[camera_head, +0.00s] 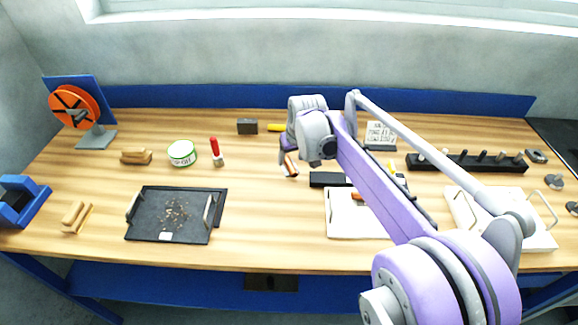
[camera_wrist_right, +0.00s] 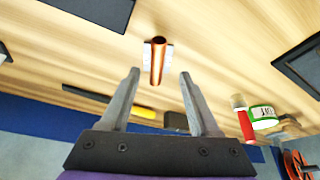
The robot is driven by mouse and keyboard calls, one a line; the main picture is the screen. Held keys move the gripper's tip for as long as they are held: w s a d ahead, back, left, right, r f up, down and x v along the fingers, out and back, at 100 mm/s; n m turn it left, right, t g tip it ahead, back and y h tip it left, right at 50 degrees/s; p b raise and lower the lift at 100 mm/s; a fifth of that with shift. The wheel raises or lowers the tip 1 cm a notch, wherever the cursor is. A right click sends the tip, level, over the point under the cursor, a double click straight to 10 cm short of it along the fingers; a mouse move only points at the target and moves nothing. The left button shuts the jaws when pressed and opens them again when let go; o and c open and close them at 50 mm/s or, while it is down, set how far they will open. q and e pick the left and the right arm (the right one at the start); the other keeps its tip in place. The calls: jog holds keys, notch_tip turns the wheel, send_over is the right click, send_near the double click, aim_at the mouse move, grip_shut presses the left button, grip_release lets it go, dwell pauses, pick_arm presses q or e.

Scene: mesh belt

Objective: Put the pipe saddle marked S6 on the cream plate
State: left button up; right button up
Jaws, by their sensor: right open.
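A short copper-coloured piece on a small white base, probably a pipe saddle, lies on the table below my right gripper (camera_head: 287,152). It shows in the head view (camera_head: 290,168) and the right wrist view (camera_wrist_right: 158,60); no S6 mark is readable. The right gripper, also in the right wrist view (camera_wrist_right: 160,76), is open and empty, its fingertips pointing towards the copper piece and apart from it. A pale plate (camera_head: 345,226), perhaps the cream one, lies right of the gripper, partly behind my right arm, with a copper-coloured bit near its back edge. My left gripper is not in view.
A dark tray (camera_head: 140,225) with handles and crumbs lies front left. A white handled tray (camera_head: 535,238) stands at the right. A green-white tub (camera_head: 182,153), red-handled tool (camera_head: 215,150) and orange reel (camera_head: 75,106) stand left. A black peg rail (camera_head: 470,163) is back right.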

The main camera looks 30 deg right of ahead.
aim_at(289, 163)
jog(key=x, duration=0.5)
jog(key=shift+w+d+r, duration=0.15)
jog(key=shift+w+d, duration=0.05)
jog(key=shift+d, duration=0.1)
grip_shut()
